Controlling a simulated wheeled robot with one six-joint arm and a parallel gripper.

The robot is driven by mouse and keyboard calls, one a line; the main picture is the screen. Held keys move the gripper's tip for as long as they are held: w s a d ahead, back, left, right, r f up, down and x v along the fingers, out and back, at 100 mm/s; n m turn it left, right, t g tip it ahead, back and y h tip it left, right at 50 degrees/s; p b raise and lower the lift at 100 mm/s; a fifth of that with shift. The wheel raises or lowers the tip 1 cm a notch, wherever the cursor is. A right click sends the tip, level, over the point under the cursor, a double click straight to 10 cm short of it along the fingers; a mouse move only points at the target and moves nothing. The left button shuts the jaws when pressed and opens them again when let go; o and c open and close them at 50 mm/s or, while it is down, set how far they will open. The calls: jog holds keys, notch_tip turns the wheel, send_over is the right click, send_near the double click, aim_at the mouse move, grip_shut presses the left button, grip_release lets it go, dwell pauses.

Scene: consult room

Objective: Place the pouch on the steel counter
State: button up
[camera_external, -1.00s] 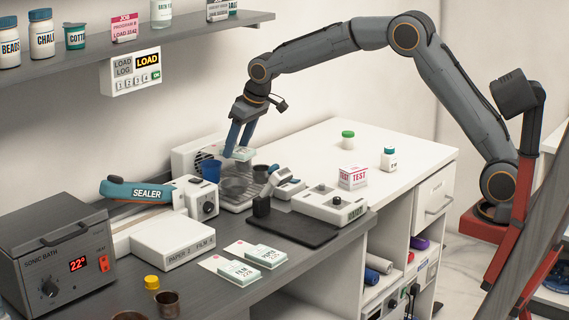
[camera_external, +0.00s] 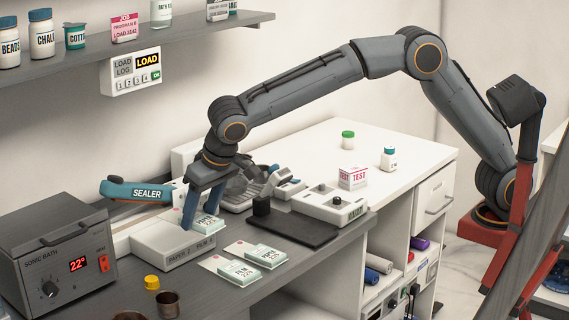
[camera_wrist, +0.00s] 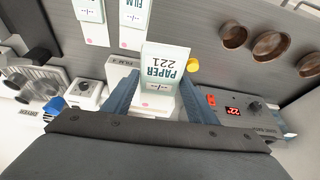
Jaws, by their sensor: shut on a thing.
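My gripper (camera_external: 201,220) is shut on a white pouch (camera_external: 208,226). In the wrist view the pouch (camera_wrist: 163,66) reads PAPER 221 and sits between the two blue fingers. In the external view my gripper is over the right part of a low white box (camera_external: 165,243) labelled for paper and film. I cannot tell whether the pouch touches the box. The grey steel counter (camera_external: 215,298) runs in front of the box. Two other pouches, a FILM one (camera_external: 239,271) and a PAPER one (camera_external: 263,256), lie on it.
The sonic bath (camera_external: 55,262) stands at the left. A yellow cap (camera_external: 151,282) and brown cups (camera_external: 167,303) are near the front. The sealer (camera_external: 140,191) is behind the white box. A black mat (camera_external: 285,228) lies to the right. Some bare counter shows around the two lying pouches.

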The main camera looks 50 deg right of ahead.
aim_at(199, 225)
jog(key=s+a, duration=0.2)
jog(key=shift+s+a+r, duration=0.1)
jog(key=shift+s+a, duration=0.1)
jog(key=shift+s, duration=0.2)
notch_tip(199, 225, down, 11)
jog(key=shift+r+p, duration=0.1)
jog(key=shift+p, duration=0.7)
jog(key=shift+f+p, duration=0.55)
jog(key=shift+f, duration=1.55)
jog(key=shift+f, duration=0.15)
jog(key=o, duration=1)
jog(key=shift+s+r, duration=0.1)
jog(key=shift+r, duration=0.3)
jog(key=b+v, duration=0.2)
jog(key=v, duration=0.9)
jog(key=shift+s+r+b, duration=0.1)
jog(key=shift+r+b, duration=0.15)
jog(key=shift+b, duration=0.05)
